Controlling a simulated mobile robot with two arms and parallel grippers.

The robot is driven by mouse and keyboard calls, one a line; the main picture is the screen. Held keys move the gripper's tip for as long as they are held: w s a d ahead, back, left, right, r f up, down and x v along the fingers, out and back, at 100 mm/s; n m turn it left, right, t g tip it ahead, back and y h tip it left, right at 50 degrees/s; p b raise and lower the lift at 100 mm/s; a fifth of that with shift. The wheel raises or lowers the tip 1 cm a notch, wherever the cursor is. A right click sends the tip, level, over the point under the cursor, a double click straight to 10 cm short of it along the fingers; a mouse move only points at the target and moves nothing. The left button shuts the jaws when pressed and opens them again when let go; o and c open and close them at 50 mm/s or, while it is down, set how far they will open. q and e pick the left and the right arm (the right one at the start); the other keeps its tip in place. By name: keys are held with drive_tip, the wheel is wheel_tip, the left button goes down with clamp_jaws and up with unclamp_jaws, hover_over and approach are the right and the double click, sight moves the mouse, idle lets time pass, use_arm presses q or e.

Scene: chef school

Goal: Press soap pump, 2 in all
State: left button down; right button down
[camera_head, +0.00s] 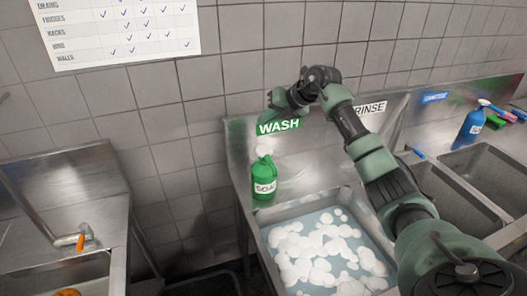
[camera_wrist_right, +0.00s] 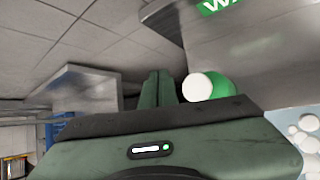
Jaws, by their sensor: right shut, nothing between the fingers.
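The green soap bottle (camera_head: 265,185) with a white pump top (camera_head: 264,150) stands upright on the ledge at the left back corner of the wash sink. My right gripper (camera_head: 275,110) is shut and empty, above the bottle in the head view, in front of the green WASH sign. In the right wrist view my shut fingers (camera_wrist_right: 157,88) show just left of the white pump top (camera_wrist_right: 197,87). The green bottle (camera_wrist_right: 222,86) shows partly behind it, and its lower part is hidden by my gripper body. I cannot tell whether the fingers touch the pump. My left gripper is not in view.
The wash sink (camera_head: 262,240) holds water and white foam. A blue bottle (camera_head: 472,127) with a white top stands at the right back, near coloured items. Another metal sink with an orange-tipped tap (camera_head: 80,241) is at the left. A tiled wall stands behind.

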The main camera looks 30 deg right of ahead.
drive_tip(key=b, duration=0.5)
hover_over(263, 150)
drive_tip(key=f, duration=0.4)
drive_tip(key=d+f, duration=0.1)
drive_tip(key=f, duration=0.2)
drive_tip(key=shift+s+f, duration=0.1)
drive_tip(key=shift+s, duration=0.25)
drive_tip(key=shift+f, duration=0.35)
drive_tip(key=shift+a, duration=0.1)
idle(0.3)
drive_tip(key=shift+f, duration=0.35)
drive_tip(key=shift+s+f+b, duration=0.15)
drive_tip(key=shift+f+b, duration=0.65)
drive_tip(key=shift+f, duration=0.4)
idle(1.1)
